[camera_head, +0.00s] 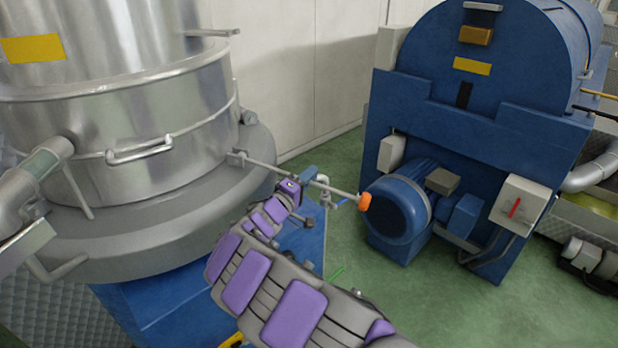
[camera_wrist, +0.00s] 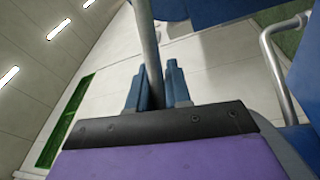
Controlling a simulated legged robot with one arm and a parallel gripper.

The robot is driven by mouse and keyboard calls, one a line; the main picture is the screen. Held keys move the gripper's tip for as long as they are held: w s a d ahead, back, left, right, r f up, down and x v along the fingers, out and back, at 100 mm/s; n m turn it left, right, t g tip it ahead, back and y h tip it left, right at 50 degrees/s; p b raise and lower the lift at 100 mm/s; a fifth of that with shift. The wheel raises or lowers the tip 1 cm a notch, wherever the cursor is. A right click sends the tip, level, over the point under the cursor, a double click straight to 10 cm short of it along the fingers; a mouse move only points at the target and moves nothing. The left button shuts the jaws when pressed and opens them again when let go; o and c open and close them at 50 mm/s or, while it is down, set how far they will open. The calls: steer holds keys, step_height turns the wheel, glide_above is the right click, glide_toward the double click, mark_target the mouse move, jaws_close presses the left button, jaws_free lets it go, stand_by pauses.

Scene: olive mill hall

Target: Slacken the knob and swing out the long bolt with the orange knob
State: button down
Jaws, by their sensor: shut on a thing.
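The long bolt (camera_head: 338,190) is a thin grey metal rod that sticks out from the side of the steel vessel (camera_head: 165,115) toward the right. The orange knob (camera_head: 365,201) is on its outer end, in front of the blue motor in the head view. My gripper (camera_head: 308,174) is shut on the bolt's shaft between the vessel and the knob. In the wrist view the grey bolt (camera_wrist: 148,40) passes between my gripper's two blue fingers (camera_wrist: 155,85). The knob cannot be made out in the wrist view. My fingers hide part of the shaft.
A blue machine (camera_head: 470,120) with a motor (camera_head: 398,208) stands to the right, behind the knob. A grey switch box (camera_head: 519,204) is on its right side. The vessel has a bar handle (camera_head: 140,152). Green floor (camera_head: 400,305) is open at the front right.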

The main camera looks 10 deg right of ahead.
step_height(320, 180, up, 4)
steer(key=shift+d+f+n+t, duration=0.1)
steer(key=shift+f+n+t, duration=0.1)
steer(key=shift+n, duration=0.35)
steer(key=shift+f+n+t, duration=0.1)
steer(key=shift+n+t, duration=0.1)
steer(key=shift+n, duration=0.35)
steer(key=c, duration=1.1)
jaws_free()
steer(key=shift+c, duration=0.2)
steer(key=p+v, duration=0.2)
steer(key=v, duration=1.5)
steer(key=shift+f+p, duration=0.2)
steer(key=shift+p, duration=0.2)
steer(key=shift+s, duration=0.1)
